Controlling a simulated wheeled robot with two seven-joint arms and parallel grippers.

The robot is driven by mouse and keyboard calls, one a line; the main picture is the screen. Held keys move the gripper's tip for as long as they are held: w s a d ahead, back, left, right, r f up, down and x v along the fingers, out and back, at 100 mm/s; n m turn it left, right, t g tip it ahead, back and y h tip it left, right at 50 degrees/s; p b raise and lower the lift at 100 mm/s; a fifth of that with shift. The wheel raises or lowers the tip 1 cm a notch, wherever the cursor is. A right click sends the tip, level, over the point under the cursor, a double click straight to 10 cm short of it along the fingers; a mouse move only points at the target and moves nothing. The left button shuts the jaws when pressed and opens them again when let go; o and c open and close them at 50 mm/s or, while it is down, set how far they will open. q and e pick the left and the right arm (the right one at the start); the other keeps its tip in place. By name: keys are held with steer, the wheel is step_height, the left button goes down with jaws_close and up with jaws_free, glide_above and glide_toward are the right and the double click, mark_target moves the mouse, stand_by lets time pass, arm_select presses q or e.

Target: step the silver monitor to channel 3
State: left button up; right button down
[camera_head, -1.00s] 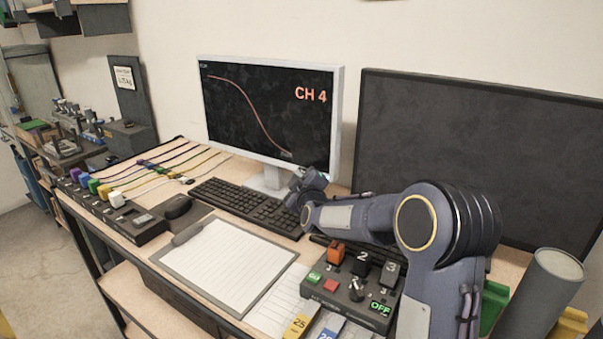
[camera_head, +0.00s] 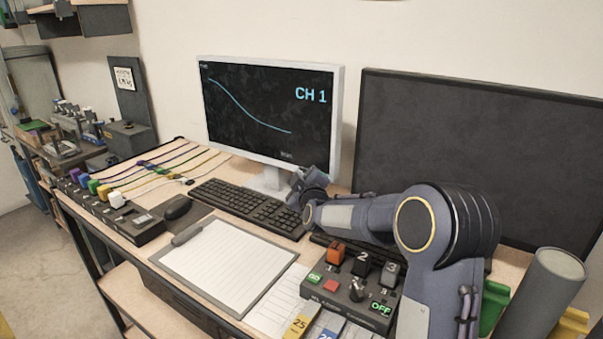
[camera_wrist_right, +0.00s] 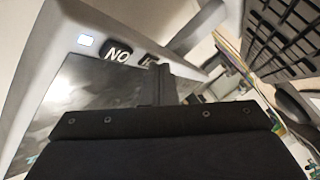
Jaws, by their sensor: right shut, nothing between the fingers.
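The silver monitor (camera_head: 270,168) stands on the desk and its screen (camera_head: 262,108) reads CH 1 in blue with a falling curve. In the right wrist view its pale bezel (camera_wrist_right: 65,62) carries a small lit patch (camera_wrist_right: 86,40) and dark buttons (camera_wrist_right: 118,54) with white markings. My right gripper (camera_wrist_right: 160,85) is shut and empty, its tips close to the bezel beside the buttons. I cannot tell whether they touch it. In the head view my right wrist is at the monitor's lower right corner, and the fingertips are hidden. My left gripper is not in view.
A dark keyboard (camera_head: 236,200) lies below the monitor. A larger dark monitor (camera_head: 430,140) stands to the right. A control box with switches (camera_head: 345,290) sits under my right arm. A clipboard (camera_head: 225,265) and a mouse (camera_head: 178,208) lie in front.

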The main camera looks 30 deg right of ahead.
steer(key=shift+a, duration=0.1)
steer(key=shift+s+a, duration=0.45)
steer(key=shift+a, duration=0.1)
steer(key=shift+s+a+p, duration=0.3)
steer(key=shift+s+a, duration=0.1)
steer(key=shift+a, duration=0.35)
steer(key=shift+s+a+p, duration=0.25)
steer(key=shift+s+a, duration=0.2)
steer(key=shift+a, duration=0.25)
steer(key=shift+s+a+p, duration=0.3)
steer(key=shift+s+a, duration=0.1)
steer(key=shift+a, duration=0.35)
